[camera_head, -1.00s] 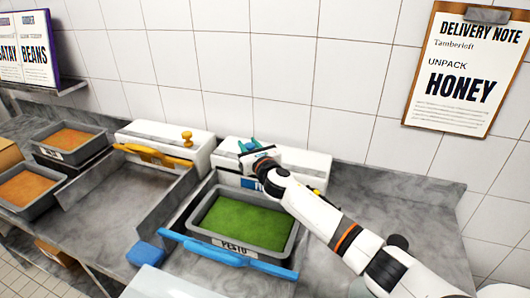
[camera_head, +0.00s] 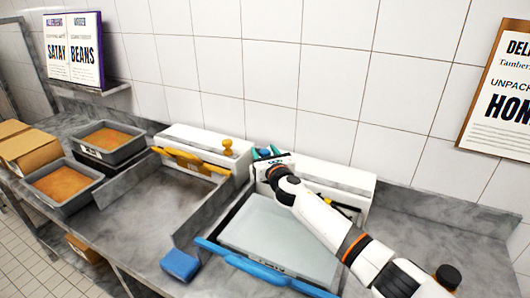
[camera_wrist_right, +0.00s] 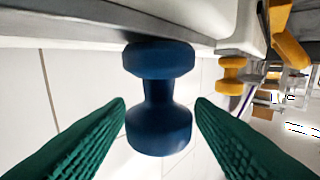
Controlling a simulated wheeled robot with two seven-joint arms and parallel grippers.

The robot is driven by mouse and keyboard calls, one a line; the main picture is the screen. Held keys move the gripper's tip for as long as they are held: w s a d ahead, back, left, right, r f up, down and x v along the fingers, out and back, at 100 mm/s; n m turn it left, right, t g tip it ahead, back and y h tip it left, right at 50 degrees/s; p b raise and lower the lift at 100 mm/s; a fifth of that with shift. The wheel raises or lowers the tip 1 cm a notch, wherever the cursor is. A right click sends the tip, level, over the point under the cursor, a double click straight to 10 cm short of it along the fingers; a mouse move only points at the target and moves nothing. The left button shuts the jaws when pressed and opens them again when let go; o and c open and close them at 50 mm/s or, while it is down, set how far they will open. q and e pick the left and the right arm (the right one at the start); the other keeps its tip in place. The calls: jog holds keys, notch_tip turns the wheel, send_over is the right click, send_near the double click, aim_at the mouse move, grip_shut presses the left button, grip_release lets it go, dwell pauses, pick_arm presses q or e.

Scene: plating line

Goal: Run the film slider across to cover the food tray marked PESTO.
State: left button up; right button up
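The PESTO food tray (camera_head: 272,267) is under a pale, cloudy film sheet (camera_head: 280,236) in the head view. No green food shows, and its label is faint behind the blue bar (camera_head: 250,267). The blue slider knob (camera_wrist_right: 158,95) stands between the green fingers of my right gripper (camera_wrist_right: 160,108) in the right wrist view. A gap shows on each side of the knob, so the gripper is open around it. In the head view my right gripper (camera_head: 268,154) is at the left end of the white film housing (camera_head: 335,177). My left gripper is out of view.
A second white housing (camera_head: 195,138) with a yellow knob (camera_head: 228,146) and yellow bar (camera_head: 190,160) stands left, over an empty bay (camera_head: 150,205). Two trays of orange food (camera_head: 108,138) (camera_head: 62,183) sit farther left. A blue block (camera_head: 180,264) is at the front edge.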

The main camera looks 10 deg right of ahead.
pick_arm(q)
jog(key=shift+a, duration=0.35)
pick_arm(e)
jog(key=shift+r, duration=0.1)
jog(key=shift+s+d, duration=0.1)
jog(key=shift+s, duration=0.1)
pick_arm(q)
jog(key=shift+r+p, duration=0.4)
pick_arm(e)
jog(key=s+d, duration=0.2)
jog(key=s, duration=0.9)
jog(key=shift+s, duration=0.15)
